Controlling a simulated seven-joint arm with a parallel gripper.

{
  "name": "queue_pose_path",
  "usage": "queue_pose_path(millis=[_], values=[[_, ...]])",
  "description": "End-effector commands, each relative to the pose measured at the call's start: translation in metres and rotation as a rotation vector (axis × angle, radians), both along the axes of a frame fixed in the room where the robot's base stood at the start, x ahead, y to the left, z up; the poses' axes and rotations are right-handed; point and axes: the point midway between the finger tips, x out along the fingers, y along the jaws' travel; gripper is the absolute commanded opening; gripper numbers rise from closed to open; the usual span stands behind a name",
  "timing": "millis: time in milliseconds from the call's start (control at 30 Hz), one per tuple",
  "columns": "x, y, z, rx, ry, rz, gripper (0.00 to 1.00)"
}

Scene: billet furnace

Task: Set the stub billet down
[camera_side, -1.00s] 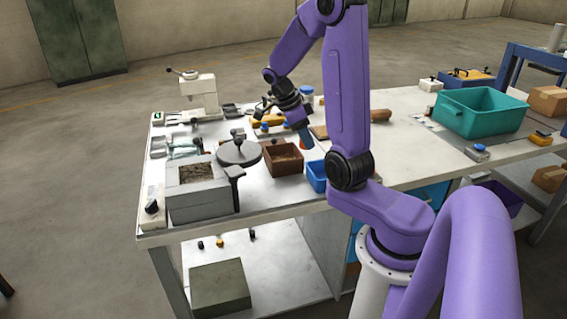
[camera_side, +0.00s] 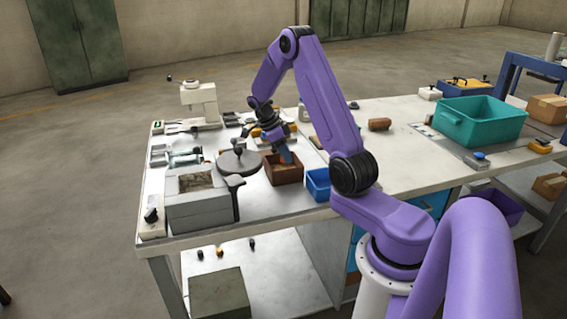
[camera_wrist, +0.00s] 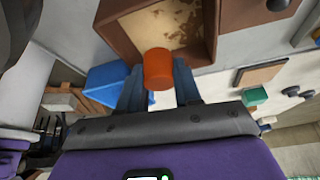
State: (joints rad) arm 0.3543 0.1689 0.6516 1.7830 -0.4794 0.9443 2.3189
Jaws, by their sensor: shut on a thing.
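The stub billet is a short orange-red cylinder (camera_wrist: 158,70) between the two fingers in the wrist view. My gripper (camera_wrist: 160,86) is shut on it. In the side view my gripper (camera_side: 286,156) points down over the brown box (camera_side: 284,178), with its fingertips at or just above the rim. The box also shows at the top of the wrist view (camera_wrist: 121,35), with sandy material on its floor. The billet's end overlaps the box's near wall in that view. I cannot tell whether the billet touches the box.
A blue bin (camera_side: 318,184) stands right of the brown box. The furnace block (camera_side: 197,211) and a round dark lid (camera_side: 239,161) are to its left. A brown cylinder (camera_side: 379,124) lies farther back. A teal crate (camera_side: 481,117) stands at the right.

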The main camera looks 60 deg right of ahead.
Motion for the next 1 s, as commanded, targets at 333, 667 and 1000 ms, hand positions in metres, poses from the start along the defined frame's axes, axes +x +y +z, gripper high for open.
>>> queue_pose_path(millis=[333,667,1000], values=[[0.010,-0.007,-0.026,0.001,0.003,0.000,0.00],[0.010,-0.007,-0.044,-0.001,-0.001,0.001,0.00],[0.010,-0.007,-0.048,0.000,0.000,0.000,0.53]])
